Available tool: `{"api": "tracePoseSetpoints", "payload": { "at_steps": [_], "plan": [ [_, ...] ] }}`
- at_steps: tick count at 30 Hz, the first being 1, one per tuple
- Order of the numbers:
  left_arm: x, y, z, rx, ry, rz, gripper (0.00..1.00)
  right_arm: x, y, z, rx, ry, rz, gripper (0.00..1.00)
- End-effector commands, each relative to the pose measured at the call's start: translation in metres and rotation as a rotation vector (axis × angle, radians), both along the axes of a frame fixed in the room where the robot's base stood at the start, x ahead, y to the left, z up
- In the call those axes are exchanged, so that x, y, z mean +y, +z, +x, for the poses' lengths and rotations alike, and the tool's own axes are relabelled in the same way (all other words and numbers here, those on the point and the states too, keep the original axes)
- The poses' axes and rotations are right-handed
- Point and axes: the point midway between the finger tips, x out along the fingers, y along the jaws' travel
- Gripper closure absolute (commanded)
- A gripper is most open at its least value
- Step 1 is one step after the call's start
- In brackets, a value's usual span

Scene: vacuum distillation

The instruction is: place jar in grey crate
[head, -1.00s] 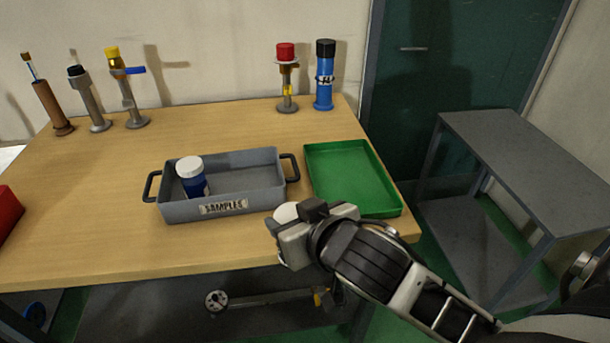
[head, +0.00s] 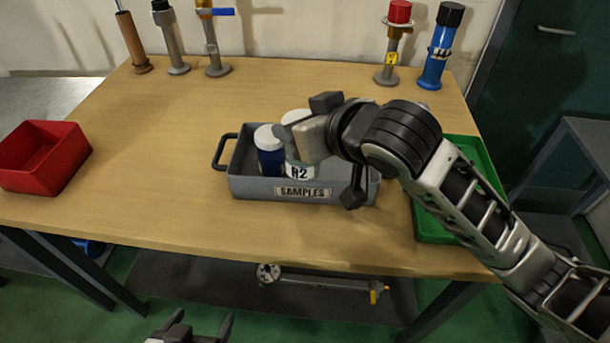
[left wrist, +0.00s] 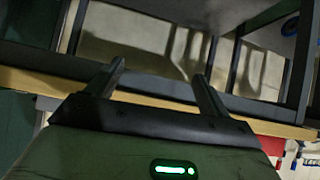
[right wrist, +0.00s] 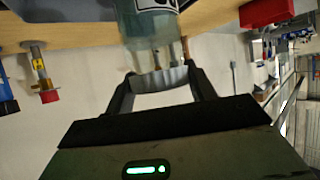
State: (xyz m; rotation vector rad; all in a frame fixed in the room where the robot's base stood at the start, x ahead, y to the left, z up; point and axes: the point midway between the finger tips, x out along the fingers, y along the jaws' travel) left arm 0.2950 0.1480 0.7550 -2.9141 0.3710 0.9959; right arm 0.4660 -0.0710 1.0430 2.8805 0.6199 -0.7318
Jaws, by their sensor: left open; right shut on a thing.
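The grey crate (head: 250,190) labelled SAMPLES stands near the table's front edge. A jar marked H2 (head: 300,172) with a white lid is upright at the crate, its bottom hidden behind the front wall. I cannot tell if it touches the crate floor. My right gripper (head: 303,138) is shut on this jar near its lid; the jar (right wrist: 146,25) also shows between the fingers in the right wrist view. A blue jar with a white lid (head: 269,158) stands in the crate, just left of it. My left gripper (head: 203,323) is open and empty, low in front of the table.
A green tray (head: 432,228) lies right of the crate, partly behind my right arm. A red bin (head: 45,158) is at the left. Several upright fittings, including a blue cylinder (head: 440,50), stand along the back.

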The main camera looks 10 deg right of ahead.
Motion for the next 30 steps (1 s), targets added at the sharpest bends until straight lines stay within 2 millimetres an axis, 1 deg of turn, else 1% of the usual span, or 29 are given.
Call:
{"api": "tracePoseSetpoints", "payload": {
  "at_steps": [1, 3, 6, 8, 11, 20, 21, 25, 27, 30],
  "plan": [
    [-0.002, -0.007, -0.003, 0.007, -0.004, -0.003, 0.20, 0.010, 0.005, 0.007, -0.012, 0.039, -0.002, 0.91],
    [-0.003, -0.008, -0.003, 0.004, -0.007, -0.005, 0.20, 0.020, 0.012, 0.011, -0.009, 0.084, -0.002, 0.91],
    [-0.003, -0.006, -0.002, -0.002, -0.008, -0.005, 0.20, 0.029, 0.017, 0.014, -0.006, 0.124, -0.002, 0.91],
    [-0.002, -0.005, -0.001, -0.005, -0.010, -0.005, 0.20, 0.029, 0.018, 0.017, -0.004, 0.136, -0.001, 0.91],
    [-0.002, -0.002, 0.000, -0.011, -0.011, -0.005, 0.20, 0.016, 0.013, 0.024, 0.001, 0.137, -0.002, 0.91],
    [-0.001, 0.004, 0.005, -0.023, -0.010, -0.001, 0.20, -0.048, -0.019, 0.060, 0.001, 0.134, -0.002, 0.91],
    [-0.001, 0.003, 0.006, -0.023, -0.009, -0.001, 0.20, -0.054, -0.028, 0.063, 0.004, 0.136, 0.000, 0.91],
    [0.000, 0.000, 0.006, -0.019, -0.009, 0.002, 0.20, -0.070, -0.052, 0.073, 0.002, 0.137, 0.001, 0.91],
    [0.000, -0.002, 0.005, -0.016, -0.009, 0.002, 0.20, -0.076, -0.060, 0.076, -0.001, 0.138, 0.002, 0.91],
    [0.000, -0.003, 0.005, -0.014, -0.009, 0.004, 0.20, -0.080, -0.067, 0.079, -0.003, 0.141, 0.002, 0.91]
  ]
}}
